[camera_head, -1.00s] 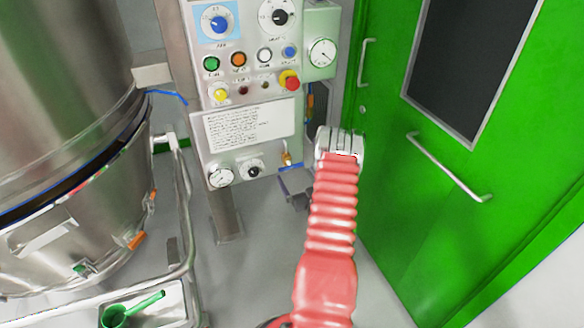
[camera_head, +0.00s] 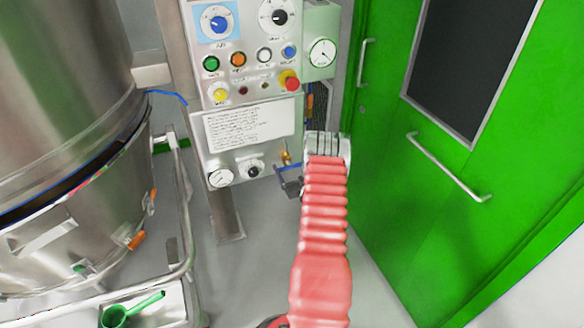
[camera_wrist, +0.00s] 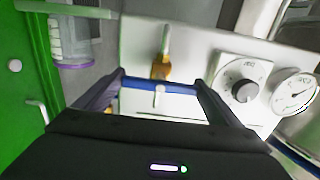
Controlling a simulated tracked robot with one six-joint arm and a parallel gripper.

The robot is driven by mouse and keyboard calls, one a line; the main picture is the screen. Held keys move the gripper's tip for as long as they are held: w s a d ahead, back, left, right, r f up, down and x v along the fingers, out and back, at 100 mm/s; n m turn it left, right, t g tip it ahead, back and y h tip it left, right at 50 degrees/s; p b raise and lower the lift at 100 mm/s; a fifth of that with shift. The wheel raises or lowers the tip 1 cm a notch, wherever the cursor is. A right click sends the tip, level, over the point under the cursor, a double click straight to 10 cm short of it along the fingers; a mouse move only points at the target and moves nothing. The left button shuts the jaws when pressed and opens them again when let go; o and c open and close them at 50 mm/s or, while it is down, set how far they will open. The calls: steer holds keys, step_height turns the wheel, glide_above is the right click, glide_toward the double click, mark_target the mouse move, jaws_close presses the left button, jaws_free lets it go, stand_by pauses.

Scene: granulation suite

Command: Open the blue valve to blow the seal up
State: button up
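The blue valve handle (camera_wrist: 150,83) is a flat bar on a small brass valve body (camera_wrist: 162,68) at the panel's lower edge. In the wrist view the bar lies crosswise to the pipe. In the head view the handle (camera_head: 290,167) shows as a thin blue strip below the brass fitting (camera_head: 286,157). My gripper (camera_wrist: 160,78) is open, with a dark finger near each end of the bar. I cannot tell whether the fingers touch it. In the head view my gripper (camera_head: 291,186) shows partly beside the valve, with my wrist hiding some of it.
The control panel (camera_head: 250,97) carries knobs, buttons and a red emergency stop (camera_head: 290,83). A black knob (camera_wrist: 244,91) and a gauge (camera_wrist: 295,91) sit close beside the valve. A steel vessel (camera_head: 60,90) stands left, a green door (camera_head: 380,190) right.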

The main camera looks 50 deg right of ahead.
steer(key=c, duration=0.6)
steer(key=shift+d, duration=0.15)
steer(key=shift+n, duration=1.5)
steer(key=n, duration=0.4)
steer(key=shift+n, duration=0.3)
steer(key=n, duration=0.5)
steer(key=shift+a, duration=0.2)
steer(key=n, duration=0.5)
steer(key=shift+f, duration=0.15)
steer(key=shift+a+n, duration=0.1)
steer(key=shift+n, duration=0.2)
